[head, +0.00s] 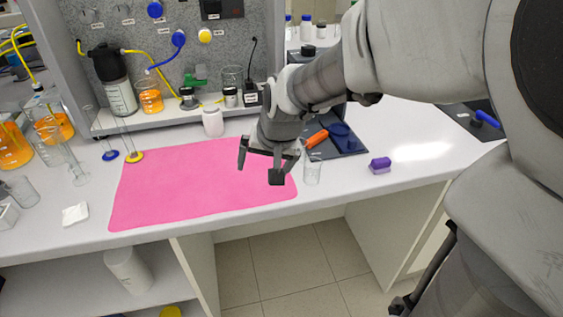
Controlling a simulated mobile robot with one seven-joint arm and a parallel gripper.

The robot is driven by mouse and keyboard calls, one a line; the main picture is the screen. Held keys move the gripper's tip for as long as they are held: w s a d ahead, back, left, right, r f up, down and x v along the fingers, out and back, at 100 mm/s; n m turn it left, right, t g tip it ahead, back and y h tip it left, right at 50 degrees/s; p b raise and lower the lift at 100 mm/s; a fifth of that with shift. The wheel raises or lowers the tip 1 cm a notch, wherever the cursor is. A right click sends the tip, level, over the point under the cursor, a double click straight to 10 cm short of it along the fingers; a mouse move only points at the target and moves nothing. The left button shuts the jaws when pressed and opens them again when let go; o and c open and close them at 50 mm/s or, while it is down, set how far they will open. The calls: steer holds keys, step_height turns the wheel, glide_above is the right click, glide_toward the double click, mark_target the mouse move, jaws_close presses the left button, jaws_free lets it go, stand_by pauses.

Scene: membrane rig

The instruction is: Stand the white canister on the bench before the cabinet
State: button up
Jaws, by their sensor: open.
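A small white lidded canister (212,123) stands upright on the bench (400,165), just behind the pink mat and in front of the ledge of the grey rig cabinet (215,70). A larger white cylinder (128,270) is on the shelf below the bench and looks tilted. I cannot tell which of the two the task names. My gripper (263,168) is open and empty, pointing down over the right part of the pink mat. It is to the right of and nearer than the small canister, apart from it.
The pink mat (190,190) is bare. A clear beaker (312,170) stands close right of my gripper. A dark tray (345,145) holds orange and blue items; a purple block (380,165) lies farther right. Glassware, including an orange-filled flask (12,150), crowds the left.

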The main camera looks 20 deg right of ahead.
steer(key=s+d+r+n, duration=0.1)
steer(key=s+r+n, duration=0.1)
steer(key=s, duration=0.7)
steer(key=s+d+r+n+h, duration=0.1)
steer(key=s+r+n, duration=0.1)
steer(key=s+r, duration=0.3)
steer(key=s, duration=0.3)
steer(key=shift+s, duration=0.4)
steer(key=shift+d, duration=0.1)
step_height(320, 180, up, 9)
steer(key=p, duration=0.8)
steer(key=shift+p, duration=0.35)
steer(key=shift+f, duration=0.1)
